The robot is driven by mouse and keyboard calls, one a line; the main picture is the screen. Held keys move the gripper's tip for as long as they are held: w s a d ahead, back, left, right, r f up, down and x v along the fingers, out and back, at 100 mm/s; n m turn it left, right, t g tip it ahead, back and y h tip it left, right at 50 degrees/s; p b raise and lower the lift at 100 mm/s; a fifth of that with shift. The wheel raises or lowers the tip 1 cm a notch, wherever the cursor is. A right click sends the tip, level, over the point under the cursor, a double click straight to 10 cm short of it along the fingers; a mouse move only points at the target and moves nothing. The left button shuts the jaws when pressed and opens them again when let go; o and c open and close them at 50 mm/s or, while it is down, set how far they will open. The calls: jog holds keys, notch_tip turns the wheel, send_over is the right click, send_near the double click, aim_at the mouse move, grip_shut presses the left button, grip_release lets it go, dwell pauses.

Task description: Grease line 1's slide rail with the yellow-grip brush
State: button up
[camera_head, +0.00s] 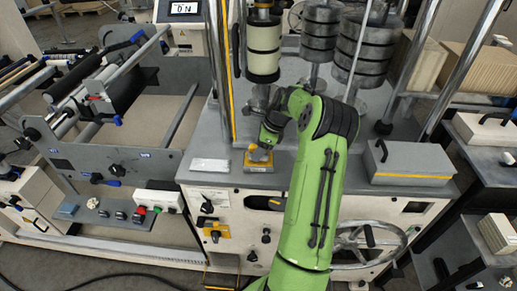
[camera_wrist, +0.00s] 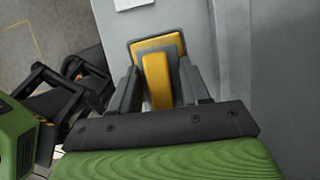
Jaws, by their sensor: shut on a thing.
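My gripper (camera_head: 262,145) is shut on the yellow grip of the brush (camera_head: 257,153), low over the grey machine top. In the wrist view the yellow grip (camera_wrist: 157,82) stands between the two dark fingers. A yellow-edged holder or pad (camera_wrist: 158,45) lies right behind it; it also shows under my gripper in the head view (camera_head: 258,165). The brush's bristles are hidden, and I cannot tell whether the brush touches the holder. I cannot tell for sure which part is line 1's slide rail; an upright with a yellow strip (camera_head: 227,80) stands just left of my gripper.
A white flat block (camera_head: 210,165) lies left of the brush. A stack of dark discs (camera_head: 320,30) and a white-banded cylinder (camera_head: 263,48) hang behind my arm. A grey box with a handle (camera_head: 410,160) stands to the right. Rollers (camera_head: 110,75) fill the left.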

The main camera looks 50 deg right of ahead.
aim_at(253, 145)
jog(key=shift+f, duration=0.4)
jog(key=shift+f, duration=0.15)
dwell(1.6)
notch_tip(253, 145, up, 8)
jog(key=p, duration=0.7)
jog(key=shift+f, duration=0.35)
